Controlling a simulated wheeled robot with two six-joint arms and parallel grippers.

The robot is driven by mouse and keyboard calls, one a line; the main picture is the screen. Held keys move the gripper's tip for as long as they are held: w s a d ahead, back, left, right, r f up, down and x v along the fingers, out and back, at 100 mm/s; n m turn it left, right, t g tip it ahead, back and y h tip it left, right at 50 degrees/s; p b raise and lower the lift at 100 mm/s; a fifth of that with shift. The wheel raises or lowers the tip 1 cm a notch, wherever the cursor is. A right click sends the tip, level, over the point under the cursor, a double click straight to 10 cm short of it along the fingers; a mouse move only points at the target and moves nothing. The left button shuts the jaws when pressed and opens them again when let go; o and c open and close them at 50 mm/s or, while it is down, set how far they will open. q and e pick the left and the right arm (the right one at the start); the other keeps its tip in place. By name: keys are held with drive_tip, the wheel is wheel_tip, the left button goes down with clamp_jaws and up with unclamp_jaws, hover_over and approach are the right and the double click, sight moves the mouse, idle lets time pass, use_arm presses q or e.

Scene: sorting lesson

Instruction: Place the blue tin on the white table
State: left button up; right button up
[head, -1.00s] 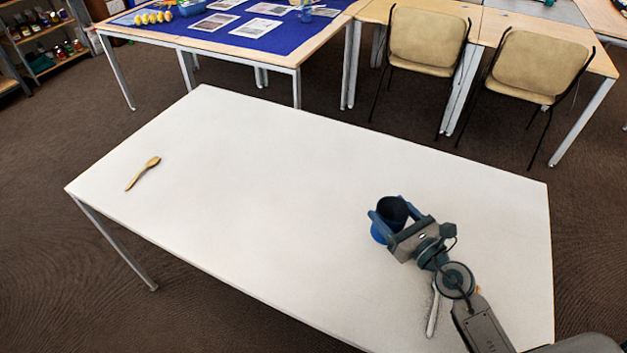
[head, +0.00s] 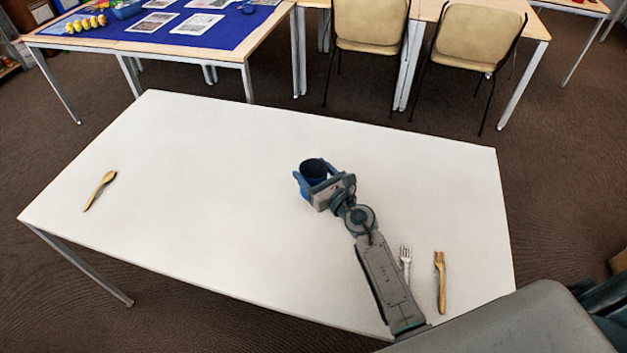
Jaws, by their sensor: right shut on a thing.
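The blue tin (head: 314,169) is a small open-topped blue cup with a dark inside. It is upright, over the middle of the white table (head: 220,210). My right gripper (head: 309,178) is shut on the tin, with a blue finger on either side of it. I cannot tell whether the tin's bottom touches the tabletop. The gripper hides part of the tin's near side. My left gripper is not in view.
A wooden spoon (head: 100,190) lies at the table's left. A light fork (head: 405,262) and a wooden fork (head: 440,280) lie at the near right, beside my arm. The tabletop around the tin is clear. Chairs (head: 370,25) stand beyond the far edge.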

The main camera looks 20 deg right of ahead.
sight(306, 174)
wheel_tip(306, 174, down, 3)
drive_tip(key=shift+f+b, duration=0.15)
drive_tip(key=shift+b, duration=0.7)
drive_tip(key=shift+f, duration=0.2)
drive_tip(key=shift+r, duration=0.1)
drive_tip(key=o, duration=1)
